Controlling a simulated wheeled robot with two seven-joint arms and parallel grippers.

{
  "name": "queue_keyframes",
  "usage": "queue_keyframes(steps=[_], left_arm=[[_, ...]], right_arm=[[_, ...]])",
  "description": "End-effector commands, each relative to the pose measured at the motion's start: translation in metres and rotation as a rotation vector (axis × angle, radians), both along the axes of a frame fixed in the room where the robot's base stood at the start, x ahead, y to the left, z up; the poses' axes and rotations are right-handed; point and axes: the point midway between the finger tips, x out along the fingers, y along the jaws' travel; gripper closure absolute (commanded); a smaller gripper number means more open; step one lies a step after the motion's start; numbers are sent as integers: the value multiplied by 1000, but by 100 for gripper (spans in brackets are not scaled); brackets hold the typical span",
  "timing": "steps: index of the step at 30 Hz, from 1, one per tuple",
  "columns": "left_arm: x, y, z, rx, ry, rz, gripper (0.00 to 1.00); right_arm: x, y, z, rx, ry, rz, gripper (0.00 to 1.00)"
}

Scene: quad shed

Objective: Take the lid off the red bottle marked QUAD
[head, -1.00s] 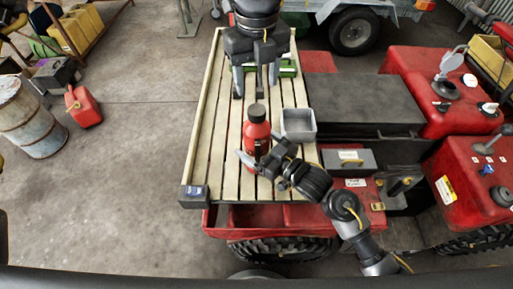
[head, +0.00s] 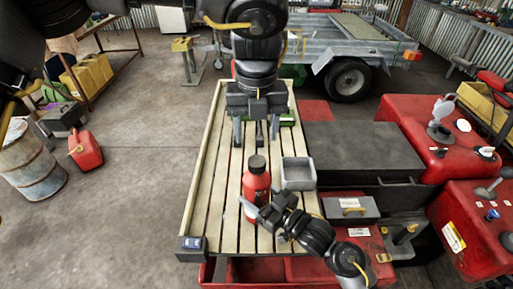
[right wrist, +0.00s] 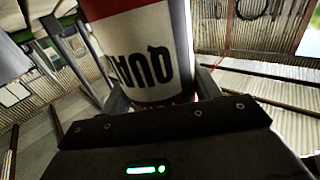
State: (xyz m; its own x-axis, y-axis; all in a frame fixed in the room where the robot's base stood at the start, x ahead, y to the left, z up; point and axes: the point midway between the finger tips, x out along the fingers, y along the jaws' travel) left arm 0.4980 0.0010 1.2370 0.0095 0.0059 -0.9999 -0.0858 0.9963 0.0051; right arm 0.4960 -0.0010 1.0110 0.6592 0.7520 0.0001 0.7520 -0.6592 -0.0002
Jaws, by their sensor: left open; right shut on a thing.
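The red bottle (head: 256,188) with a dark lid (head: 257,162) stands upright on the slatted wooden deck (head: 222,215). The lid sits on its top. In the right wrist view the bottle (right wrist: 145,60) fills the middle, with its white band and QUAD lettering upside down. My right gripper (head: 254,207) is shut on the bottle's lower body; its fingers (right wrist: 160,97) lie on either side of it. My left gripper (head: 256,132) is open, fingers pointing down, beyond the bottle in the head view and apart from the lid.
A grey open tray (head: 298,174) stands just right of the bottle. A green object (head: 287,123) lies partly hidden behind my left gripper. A grey box (head: 350,206) and a large dark box (head: 362,150) are further right. The deck's left side is clear.

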Motion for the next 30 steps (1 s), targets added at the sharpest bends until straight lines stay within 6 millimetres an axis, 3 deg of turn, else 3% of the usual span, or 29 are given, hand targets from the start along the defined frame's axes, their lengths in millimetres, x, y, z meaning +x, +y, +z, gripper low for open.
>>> queue_keyframes(steps=[21, 30], left_arm=[[-1, -1, -2, 9, 13, -1814, 44], [-2, -2, -2, 8, 12, -2323, 44]], right_arm=[[0, 0, 0, 0, 0, 0, 100], [0, 0, 0, 0, 0, 0, 100]])
